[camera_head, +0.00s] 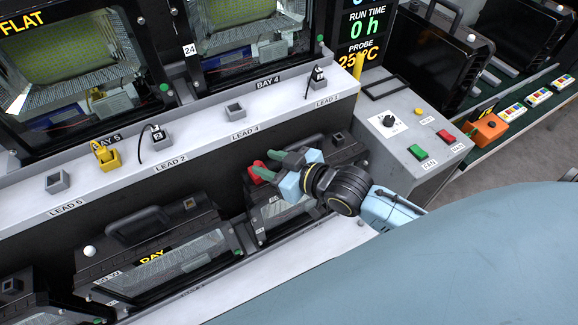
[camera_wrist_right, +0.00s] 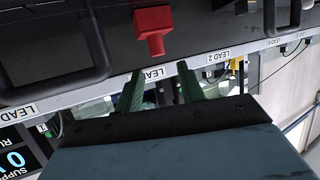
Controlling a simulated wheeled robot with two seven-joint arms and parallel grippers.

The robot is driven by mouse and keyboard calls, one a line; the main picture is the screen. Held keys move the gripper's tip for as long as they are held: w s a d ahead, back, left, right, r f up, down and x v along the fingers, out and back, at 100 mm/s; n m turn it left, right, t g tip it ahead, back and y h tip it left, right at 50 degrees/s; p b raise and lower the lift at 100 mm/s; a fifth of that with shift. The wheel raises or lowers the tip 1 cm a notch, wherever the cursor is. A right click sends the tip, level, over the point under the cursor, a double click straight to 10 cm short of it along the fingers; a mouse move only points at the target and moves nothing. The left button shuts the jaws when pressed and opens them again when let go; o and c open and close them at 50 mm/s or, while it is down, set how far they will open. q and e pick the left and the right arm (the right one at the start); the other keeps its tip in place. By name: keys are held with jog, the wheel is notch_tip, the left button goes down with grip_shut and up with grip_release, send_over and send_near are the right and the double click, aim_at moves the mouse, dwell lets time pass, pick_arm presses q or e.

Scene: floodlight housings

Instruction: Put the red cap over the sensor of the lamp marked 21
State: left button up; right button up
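The red cap (camera_head: 263,173) is at the upper left corner of a dark lamp housing (camera_head: 285,212) in the head view. In the right wrist view the cap (camera_wrist_right: 153,27) shows whole, just beyond the fingertips, against a dark housing. My right gripper (camera_head: 264,160) is open, its green fingers apart with nothing between them; they also show in the wrist view (camera_wrist_right: 160,70). I cannot tell whether a sensor is under the cap. The small label on this housing is not readable, so I cannot confirm 21. My left gripper is not in view.
Left of it stands another housing (camera_head: 150,250) reading DAY, with a white ball (camera_head: 90,251) on its corner. A pale shelf (camera_head: 200,140) behind carries lead sockets and a yellow plug (camera_head: 106,156). A grey control box (camera_head: 410,130) with buttons stands right.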

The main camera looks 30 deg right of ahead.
jog(key=v, duration=0.6)
dwell(0.5)
